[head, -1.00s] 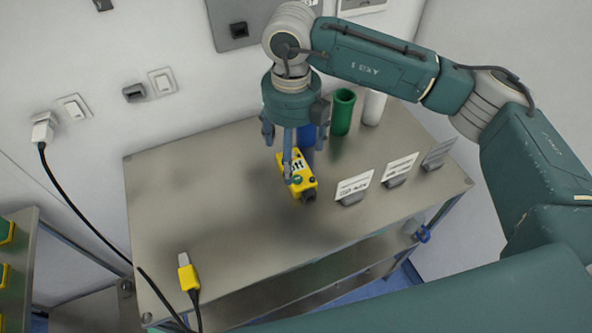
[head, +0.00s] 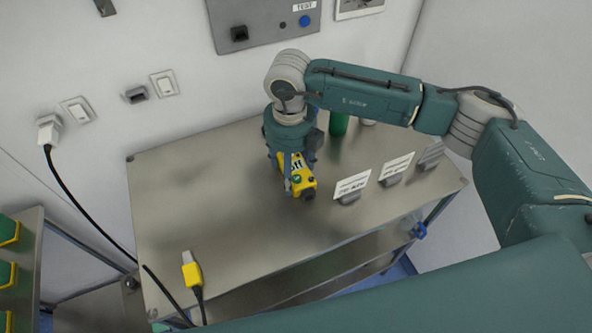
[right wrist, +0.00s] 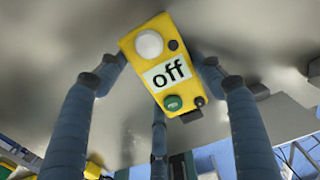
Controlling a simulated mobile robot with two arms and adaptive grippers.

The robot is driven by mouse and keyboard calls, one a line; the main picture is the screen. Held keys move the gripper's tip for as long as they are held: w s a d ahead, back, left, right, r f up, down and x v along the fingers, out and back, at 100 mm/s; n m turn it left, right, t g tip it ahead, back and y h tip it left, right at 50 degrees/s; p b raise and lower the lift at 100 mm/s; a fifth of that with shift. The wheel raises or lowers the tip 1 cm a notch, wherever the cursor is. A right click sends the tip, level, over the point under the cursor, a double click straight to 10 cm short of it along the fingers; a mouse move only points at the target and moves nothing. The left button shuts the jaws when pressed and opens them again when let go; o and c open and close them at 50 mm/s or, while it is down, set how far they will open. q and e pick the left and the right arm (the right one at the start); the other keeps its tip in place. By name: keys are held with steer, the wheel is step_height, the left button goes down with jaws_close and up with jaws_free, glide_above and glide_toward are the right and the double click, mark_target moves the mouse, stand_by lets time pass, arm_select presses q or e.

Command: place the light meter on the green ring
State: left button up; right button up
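The light meter, taken to be the yellow box labelled "off" (head: 297,172), lies on the steel table (head: 225,205). It also shows in the right wrist view (right wrist: 165,75), with a white dome, a green knob and a dark end piece. My right gripper (head: 291,180) is low over it, pointing down. In the right wrist view its fingers (right wrist: 158,80) are spread around the box; firm contact cannot be told. No separate green ring is clear; a green cylinder (head: 338,123) stands behind the gripper, partly hidden. My left gripper is not in view.
Label cards (head: 352,185) in small holders stand along the table's right side. A yellow connector (head: 190,272) with a black cable lies near the front left corner. The wall panel (head: 262,22) is behind.

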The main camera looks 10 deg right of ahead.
steer(key=c, duration=0.6)
steer(key=shift+r, duration=0.1)
steer(key=shift+c, duration=0.2)
